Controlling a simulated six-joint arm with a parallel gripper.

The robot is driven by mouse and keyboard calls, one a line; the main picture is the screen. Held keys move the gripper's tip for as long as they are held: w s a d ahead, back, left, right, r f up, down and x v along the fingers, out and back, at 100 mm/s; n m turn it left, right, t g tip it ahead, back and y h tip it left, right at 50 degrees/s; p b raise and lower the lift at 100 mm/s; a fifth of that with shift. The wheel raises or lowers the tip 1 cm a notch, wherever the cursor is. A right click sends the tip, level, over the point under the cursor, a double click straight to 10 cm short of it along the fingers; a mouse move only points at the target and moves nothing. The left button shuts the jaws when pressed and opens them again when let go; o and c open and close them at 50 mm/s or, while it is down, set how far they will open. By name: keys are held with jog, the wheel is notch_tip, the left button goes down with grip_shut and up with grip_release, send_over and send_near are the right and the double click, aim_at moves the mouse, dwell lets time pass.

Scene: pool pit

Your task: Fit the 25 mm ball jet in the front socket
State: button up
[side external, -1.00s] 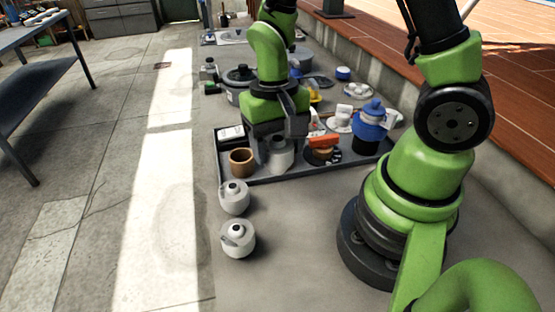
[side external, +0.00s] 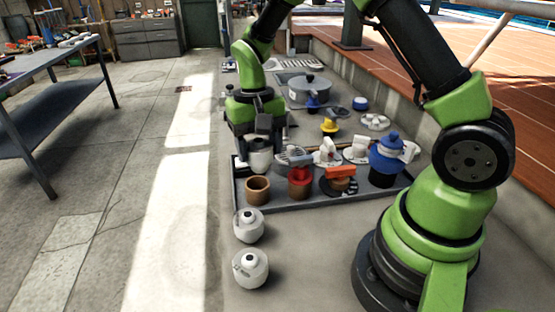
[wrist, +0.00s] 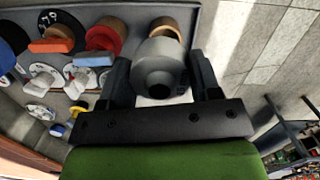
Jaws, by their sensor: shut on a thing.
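My gripper (side external: 258,158) is shut on a pale grey rounded jet (side external: 261,146), held behind the brown cup-like ring near the tray's left end. In the wrist view the jet (wrist: 160,68) sits between my two fingers (wrist: 164,92), its dark round opening towards the camera. Its size cannot be read. Two similar white rounded pieces with a dark opening on top stand outside the tray: a nearer one (side external: 250,268) and one behind it (side external: 249,225). Which thing is the front socket cannot be told for sure.
The tray (side external: 330,200) has a low rim. In it stand a brown ring (side external: 257,190), a red ring (side external: 299,188), an orange-topped piece (side external: 340,174) and a blue-capped container (side external: 386,158). A lidded pot (side external: 310,90) stands farther back.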

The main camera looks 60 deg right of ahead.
aim_at(256, 172)
jog(key=shift+w+d, duration=0.35)
jog(key=shift+w, duration=0.4)
jog(key=shift+f, duration=1.9)
jog(key=shift+f, duration=0.25)
jog(key=shift+f, duration=1.2)
jog(key=shift+f, duration=0.35)
jog(key=o, duration=1.1)
jog(key=shift+o, duration=0.2)
